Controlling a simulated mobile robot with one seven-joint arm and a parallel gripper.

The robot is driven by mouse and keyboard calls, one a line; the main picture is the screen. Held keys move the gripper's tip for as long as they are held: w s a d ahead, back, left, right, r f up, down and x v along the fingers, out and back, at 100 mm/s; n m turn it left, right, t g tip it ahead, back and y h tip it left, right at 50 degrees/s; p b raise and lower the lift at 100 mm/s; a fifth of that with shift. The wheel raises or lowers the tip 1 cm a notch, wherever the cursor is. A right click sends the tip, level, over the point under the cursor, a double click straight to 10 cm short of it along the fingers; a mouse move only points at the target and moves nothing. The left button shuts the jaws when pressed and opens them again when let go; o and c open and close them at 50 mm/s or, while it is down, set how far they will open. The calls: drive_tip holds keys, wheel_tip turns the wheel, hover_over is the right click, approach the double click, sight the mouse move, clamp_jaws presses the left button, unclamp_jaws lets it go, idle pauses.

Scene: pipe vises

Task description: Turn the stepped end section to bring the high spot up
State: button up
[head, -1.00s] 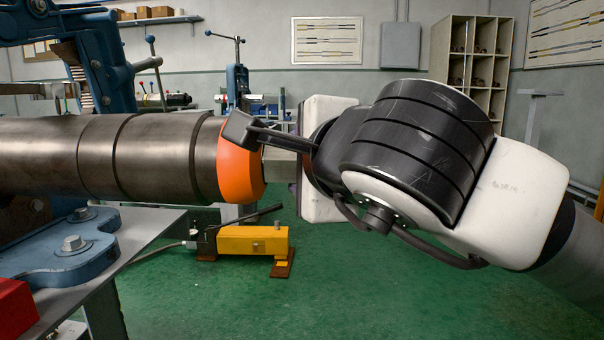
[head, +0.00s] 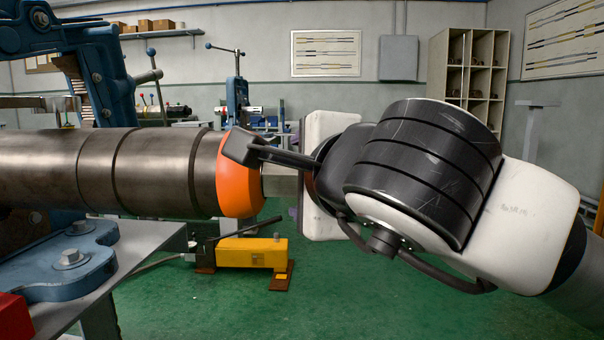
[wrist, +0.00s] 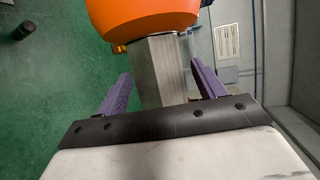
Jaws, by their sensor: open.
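The stepped end section is a dark steel pipe (head: 150,175) lying level from the left in the head view, with grooves between its sections. Its right end carries an orange collar (head: 238,180), and a square grey shank (head: 277,183) sticks out beyond it. In the wrist view, the collar (wrist: 140,14) is at the top and the shank (wrist: 160,68) runs down towards my gripper (wrist: 160,74). The gripper's purple fingers are open, one on each side of the shank, with gaps visible on both sides. In the head view my wrist hides most of the fingers.
A blue vise (head: 105,75) stands at the left, by a grey bench (head: 145,243) with a blue clamp plate (head: 70,262). A yellow pump (head: 252,252) sits on the green floor below the pipe's end. The floor (head: 340,300) below my arm is clear.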

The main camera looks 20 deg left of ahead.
drive_tip(key=p+v, duration=0.3)
drive_tip(key=v, duration=1)
drive_tip(key=shift+d+p, duration=0.15)
drive_tip(key=shift+p, duration=0.15)
